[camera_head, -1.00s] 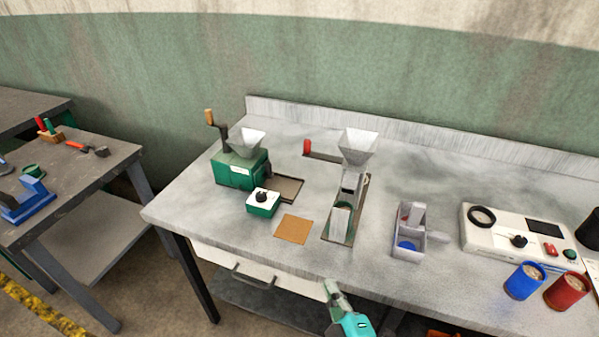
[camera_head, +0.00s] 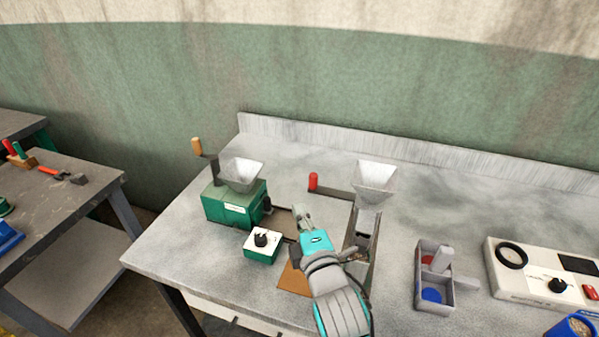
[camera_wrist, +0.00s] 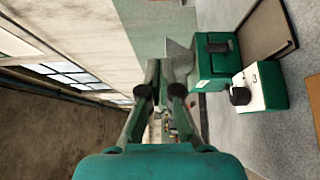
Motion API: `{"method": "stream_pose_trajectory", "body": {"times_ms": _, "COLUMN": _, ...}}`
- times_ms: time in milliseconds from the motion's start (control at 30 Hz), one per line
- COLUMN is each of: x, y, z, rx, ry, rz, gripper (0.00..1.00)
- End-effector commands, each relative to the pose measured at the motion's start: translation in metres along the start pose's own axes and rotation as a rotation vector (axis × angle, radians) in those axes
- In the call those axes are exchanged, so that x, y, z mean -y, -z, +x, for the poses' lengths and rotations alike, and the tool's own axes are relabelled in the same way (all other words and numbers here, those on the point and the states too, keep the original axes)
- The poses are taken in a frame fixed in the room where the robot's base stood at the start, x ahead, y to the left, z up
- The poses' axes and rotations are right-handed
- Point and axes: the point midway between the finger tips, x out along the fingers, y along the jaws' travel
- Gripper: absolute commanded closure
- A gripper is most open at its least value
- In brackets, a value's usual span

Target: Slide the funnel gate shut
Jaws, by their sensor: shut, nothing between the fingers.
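The grey funnel (camera_head: 375,180) stands on a metal stand at the table's middle. Its gate is a dark flat bar (camera_head: 336,192) that sticks out to the left below the cone, with an upright red knob (camera_head: 313,181) at its end. My gripper (camera_head: 302,207) is shut and empty over the table, lower and to the left of the knob in the head view, apart from it. My arm hides part of the stand's base. The wrist view shows my fingers (camera_wrist: 158,75), but I cannot make out the funnel or its knob there.
A green mill (camera_head: 232,207) with a hopper and crank stands to the left; it also shows in the wrist view (camera_wrist: 217,62). A small dial box (camera_head: 262,248) sits in front. A divided tray (camera_head: 434,282) and a white device (camera_head: 540,275) stand right.

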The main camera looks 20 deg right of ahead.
Motion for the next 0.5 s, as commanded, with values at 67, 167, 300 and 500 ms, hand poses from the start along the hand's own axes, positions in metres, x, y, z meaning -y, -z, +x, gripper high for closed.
{"method": "stream_pose_trajectory", "body": {"times_ms": 67, "x": -0.0003, "y": 0.0001, "z": 0.0004, "rx": 0.0, "ry": 0.0, "rz": -0.002, "gripper": 1.0}}
{"method": "stream_pose_trajectory", "body": {"times_ms": 167, "x": -0.0003, "y": 0.0001, "z": 0.0003, "rx": 0.0, "ry": 0.0, "rz": -0.002, "gripper": 1.0}}
{"method": "stream_pose_trajectory", "body": {"times_ms": 300, "x": -0.0002, "y": 0.0001, "z": 0.0003, "rx": 0.0, "ry": 0.0, "rz": -0.001, "gripper": 1.0}}
{"method": "stream_pose_trajectory", "body": {"times_ms": 500, "x": 0.0, "y": 0.0, "z": 0.0089, "rx": 0.001, "ry": 0.0, "rz": -0.001, "gripper": 1.0}}
